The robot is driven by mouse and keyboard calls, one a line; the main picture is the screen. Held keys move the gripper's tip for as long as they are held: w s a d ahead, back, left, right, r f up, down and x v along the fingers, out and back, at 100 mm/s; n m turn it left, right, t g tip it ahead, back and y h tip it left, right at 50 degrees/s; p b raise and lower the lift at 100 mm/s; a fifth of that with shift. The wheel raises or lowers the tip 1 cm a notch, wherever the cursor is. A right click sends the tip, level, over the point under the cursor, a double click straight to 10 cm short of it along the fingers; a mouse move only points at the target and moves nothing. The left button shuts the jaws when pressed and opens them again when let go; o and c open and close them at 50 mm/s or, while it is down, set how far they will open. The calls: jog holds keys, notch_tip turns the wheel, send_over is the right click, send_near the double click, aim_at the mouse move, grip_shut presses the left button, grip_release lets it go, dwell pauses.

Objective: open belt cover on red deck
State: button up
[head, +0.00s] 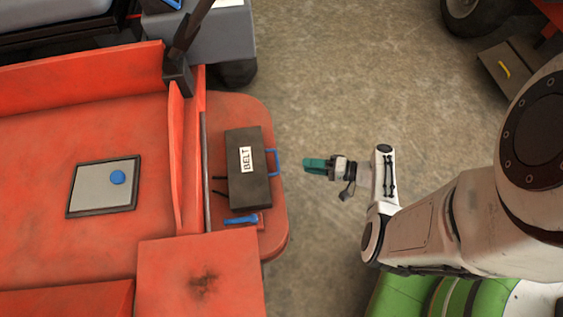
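The belt cover (248,185) is a dark box with a white label reading BELT. It lies on the rounded end of the red deck (268,230) and looks closed. A blue handle (277,162) sticks out from its right side. A blue lever or latch (241,220) lies just below the box. My gripper (304,165), with teal fingers, is to the right of the blue handle, apart from it, over the concrete floor. I cannot tell from this view whether its fingers are apart. Nothing shows held in it.
A red wall (189,160) and a dark post (180,70) stand left of the cover. A grey panel with a blue knob (118,177) lies further left. Green machinery (400,295) is below my arm. The floor (335,90) between is clear.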

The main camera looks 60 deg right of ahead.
jog(key=b+x, duration=0.2)
jog(key=x, duration=0.8)
jog(key=shift+w, duration=0.15)
jog(key=shift+c, duration=0.5)
grip_shut()
